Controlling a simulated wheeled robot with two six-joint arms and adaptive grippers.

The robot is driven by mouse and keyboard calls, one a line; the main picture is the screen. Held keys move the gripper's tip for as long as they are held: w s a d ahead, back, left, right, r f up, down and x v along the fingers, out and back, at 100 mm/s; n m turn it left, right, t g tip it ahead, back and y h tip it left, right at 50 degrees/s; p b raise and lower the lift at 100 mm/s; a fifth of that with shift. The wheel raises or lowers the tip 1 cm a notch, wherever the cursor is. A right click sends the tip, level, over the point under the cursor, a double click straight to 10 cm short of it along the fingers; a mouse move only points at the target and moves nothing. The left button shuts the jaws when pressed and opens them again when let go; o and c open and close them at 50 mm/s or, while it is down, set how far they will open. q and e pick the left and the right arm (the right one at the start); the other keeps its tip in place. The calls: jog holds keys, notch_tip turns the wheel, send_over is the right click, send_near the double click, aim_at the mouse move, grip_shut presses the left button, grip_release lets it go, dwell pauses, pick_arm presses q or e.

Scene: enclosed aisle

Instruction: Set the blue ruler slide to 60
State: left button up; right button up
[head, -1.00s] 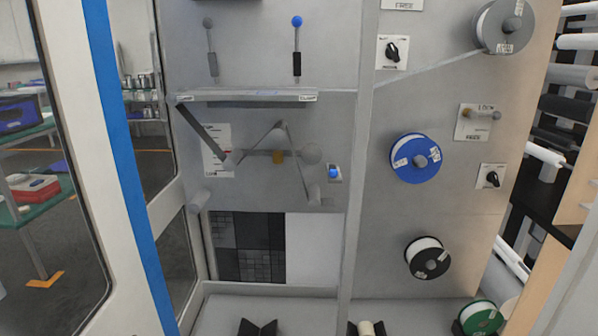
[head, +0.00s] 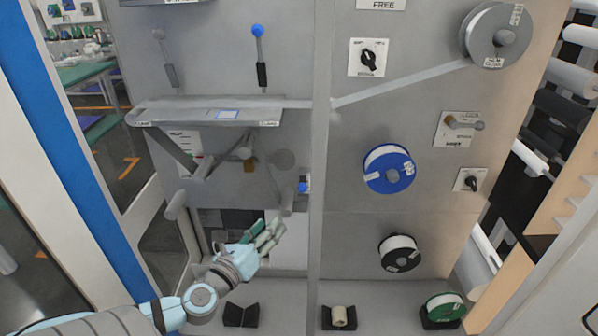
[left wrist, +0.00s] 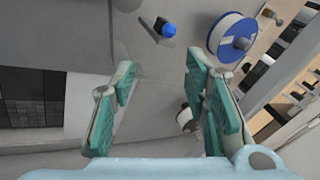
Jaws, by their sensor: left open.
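A small blue knob (head: 303,187) sits on a small pale plate on the grey wall panel, left of the vertical post; it looks like the blue ruler slide. No scale numbers can be read. It also shows in the left wrist view as a round blue knob (left wrist: 169,30) on a grey plate, above and beyond the fingers. My left gripper (head: 268,235) is open and empty, below and left of the knob, apart from it. Its green-padded fingers (left wrist: 158,100) are spread in the left wrist view. My right gripper is not in view.
A shelf (head: 180,112) and rollers stand out from the panel above the gripper. A blue-sided reel (head: 389,168) and a black reel (head: 400,253) hang right of the post (head: 322,150). Black holders (head: 241,316) stand on the ledge below.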

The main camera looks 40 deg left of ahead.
aim_at(299, 189)
pick_arm(q)
jog(key=shift+m+t, duration=0.3)
jog(key=w, duration=0.4)
jog(key=w+a+r+p, duration=0.1)
jog(key=w, duration=0.4)
jog(key=w+a, duration=0.1)
jog(key=w, duration=0.4)
jog(key=shift+w+r+p, duration=0.1)
jog(key=shift+r+p, duration=0.05)
jog(key=shift+p, duration=0.25)
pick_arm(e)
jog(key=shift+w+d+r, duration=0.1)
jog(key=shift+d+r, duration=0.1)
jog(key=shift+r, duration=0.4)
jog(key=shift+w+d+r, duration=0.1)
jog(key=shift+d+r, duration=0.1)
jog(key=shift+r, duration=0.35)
pick_arm(q)
jog(key=c, duration=1)
grip_shut()
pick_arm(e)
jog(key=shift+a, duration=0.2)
